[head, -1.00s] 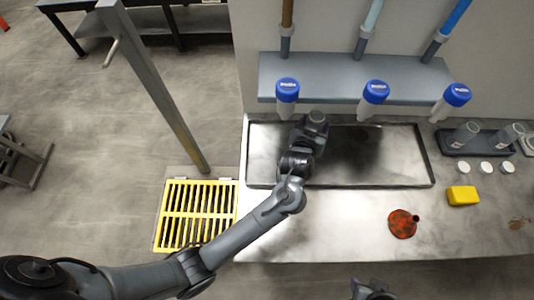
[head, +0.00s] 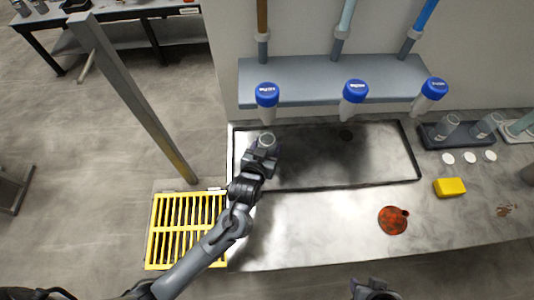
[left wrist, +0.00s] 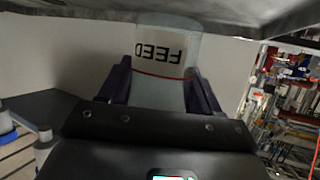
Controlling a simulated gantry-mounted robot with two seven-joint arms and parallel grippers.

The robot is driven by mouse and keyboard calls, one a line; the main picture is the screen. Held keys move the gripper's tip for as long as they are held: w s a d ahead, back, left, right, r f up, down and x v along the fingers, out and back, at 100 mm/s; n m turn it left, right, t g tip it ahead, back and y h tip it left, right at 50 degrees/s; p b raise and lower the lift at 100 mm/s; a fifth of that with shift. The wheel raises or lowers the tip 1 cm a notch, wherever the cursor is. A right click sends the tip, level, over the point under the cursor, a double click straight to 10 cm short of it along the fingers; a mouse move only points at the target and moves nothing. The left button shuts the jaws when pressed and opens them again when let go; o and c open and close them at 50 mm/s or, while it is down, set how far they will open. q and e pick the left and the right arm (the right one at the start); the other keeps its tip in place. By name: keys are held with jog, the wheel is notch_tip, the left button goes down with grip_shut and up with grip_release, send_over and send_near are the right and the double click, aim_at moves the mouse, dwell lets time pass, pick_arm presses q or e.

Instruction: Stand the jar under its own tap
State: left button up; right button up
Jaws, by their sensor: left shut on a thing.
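A clear jar (left wrist: 165,50) with a white label reading FEED, inverted in the left wrist view, and a red line sits between the two dark fingers of my left gripper (left wrist: 160,88). In the head view the jar (head: 266,140) is at the left end of the shallow metal tray (head: 408,150), just below the left tap (head: 267,95) in the picture. My left gripper (head: 262,153) is shut on it. I cannot tell whether its base touches the tray. Three blue-capped taps include a middle one (head: 355,91) and a right one (head: 433,90). My right gripper (head: 372,291) shows only partly at the bottom edge.
A grey shelf (head: 310,85) carries the taps, under brown, pale teal and blue pipes. The tray's middle is clear.

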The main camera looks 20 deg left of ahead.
pick_arm(q)
jog(key=shift+f+b, duration=0.45)
jog(key=shift+f, duration=1.55)
jog(key=o, duration=1.1)
jog(key=shift+f, duration=0.15)
jog(key=shift+c, duration=0.2)
